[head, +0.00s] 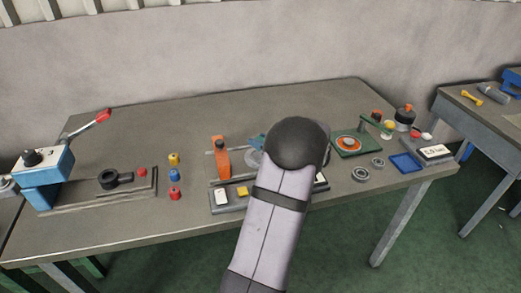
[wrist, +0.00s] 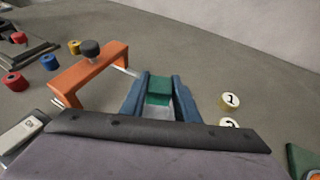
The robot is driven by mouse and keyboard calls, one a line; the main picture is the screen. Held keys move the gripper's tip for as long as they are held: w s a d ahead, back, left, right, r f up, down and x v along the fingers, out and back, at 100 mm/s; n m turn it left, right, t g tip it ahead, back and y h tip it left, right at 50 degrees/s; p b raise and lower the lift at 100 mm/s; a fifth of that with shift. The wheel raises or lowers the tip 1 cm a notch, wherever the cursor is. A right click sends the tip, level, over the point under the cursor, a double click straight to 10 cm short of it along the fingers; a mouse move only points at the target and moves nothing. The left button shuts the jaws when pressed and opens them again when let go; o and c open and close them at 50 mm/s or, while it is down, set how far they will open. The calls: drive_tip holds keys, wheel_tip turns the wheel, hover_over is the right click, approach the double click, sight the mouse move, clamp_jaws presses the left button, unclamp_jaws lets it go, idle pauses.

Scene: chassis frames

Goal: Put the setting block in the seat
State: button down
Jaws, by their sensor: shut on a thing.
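My gripper (wrist: 161,82) shows in the wrist view as two blue fingers. It is shut on a green block (wrist: 158,92), which I take to be the setting block. A light grey surface shows just below the block between the fingers; I cannot tell whether they touch. An orange bridge (wrist: 88,74) with a black knob (wrist: 90,50) stands left of the gripper, apart from it. The bridge also shows in the head view (head: 221,158), left of my arm. My arm hides the block in the head view. I cannot make out the seat for certain.
Two numbered pale discs (wrist: 230,101) lie right of the gripper. Red, blue and yellow pieces (head: 174,176) stand left of the bridge. A blue lever device (head: 46,170) is at far left. A green plate (head: 352,145) and a blue tray (head: 406,163) are at right.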

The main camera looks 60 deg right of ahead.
drive_tip(key=shift+f, duration=1.9)
drive_tip(key=shift+f, duration=0.15)
drive_tip(key=c, duration=1.4)
unclamp_jaws()
drive_tip(key=shift+o, duration=0.2)
drive_tip(key=shift+r, duration=0.25)
drive_tip(key=shift+s+a, duration=0.1)
drive_tip(key=shift+s, duration=0.25)
drive_tip(key=b+v, duration=0.1)
drive_tip(key=v, duration=1)
drive_tip(key=shift+s+a, duration=0.1)
drive_tip(key=shift+a, duration=0.05)
